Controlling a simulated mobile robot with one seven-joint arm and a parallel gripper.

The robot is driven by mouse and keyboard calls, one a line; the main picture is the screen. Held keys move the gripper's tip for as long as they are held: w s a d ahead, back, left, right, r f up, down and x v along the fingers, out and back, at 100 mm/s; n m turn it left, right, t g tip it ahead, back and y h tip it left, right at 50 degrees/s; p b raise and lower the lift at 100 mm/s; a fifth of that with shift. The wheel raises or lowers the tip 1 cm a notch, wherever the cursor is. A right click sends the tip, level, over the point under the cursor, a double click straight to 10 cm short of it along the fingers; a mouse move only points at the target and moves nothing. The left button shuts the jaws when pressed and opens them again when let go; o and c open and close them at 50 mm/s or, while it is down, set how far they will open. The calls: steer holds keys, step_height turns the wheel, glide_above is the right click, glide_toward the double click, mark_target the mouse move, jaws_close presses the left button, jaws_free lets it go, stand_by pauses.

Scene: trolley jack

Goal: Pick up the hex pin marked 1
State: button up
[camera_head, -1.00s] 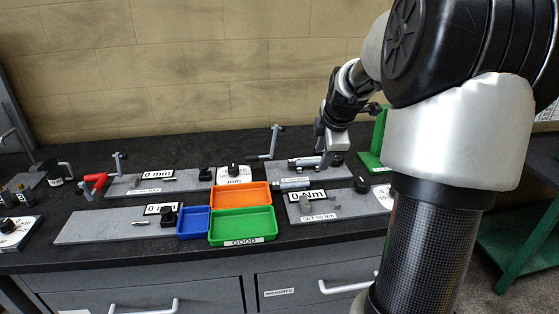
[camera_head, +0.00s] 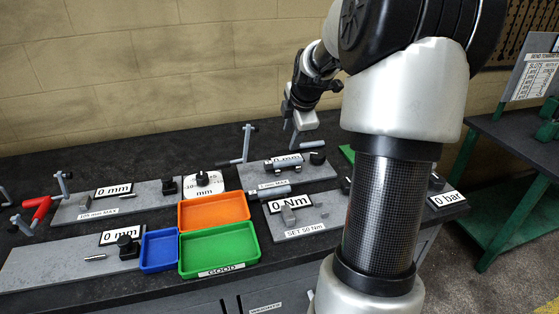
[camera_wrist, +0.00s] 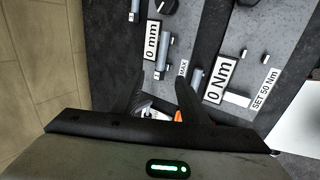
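My gripper (camera_head: 298,138) is above the back of the bench, over the far edge of the grey plate with the crank. In the wrist view its two dark fingers (camera_wrist: 158,98) are spread apart, with nothing seen held between them. I cannot read a mark 1 on any pin. A small metal pin (camera_head: 95,257) lies on the front left grey plate. Small metal pegs (camera_wrist: 264,58) show on the plate labelled SET 50 Nm in the wrist view; which of these is the hex pin, I cannot tell.
An orange tray (camera_head: 213,222), a blue tray (camera_head: 158,268) and a green tray (camera_head: 220,272) labelled GOOD stand mid-bench. Grey test plates with displays flank them. A crank handle (camera_head: 245,145) rises near my gripper. A green-framed table (camera_head: 500,205) stands at the right.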

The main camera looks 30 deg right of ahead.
mark_target(283, 162)
steer(key=x, duration=1.6)
steer(key=shift+s+a+f, duration=0.15)
steer(key=shift+s+a, duration=0.05)
steer(key=shift+c, duration=0.2)
jaws_close()
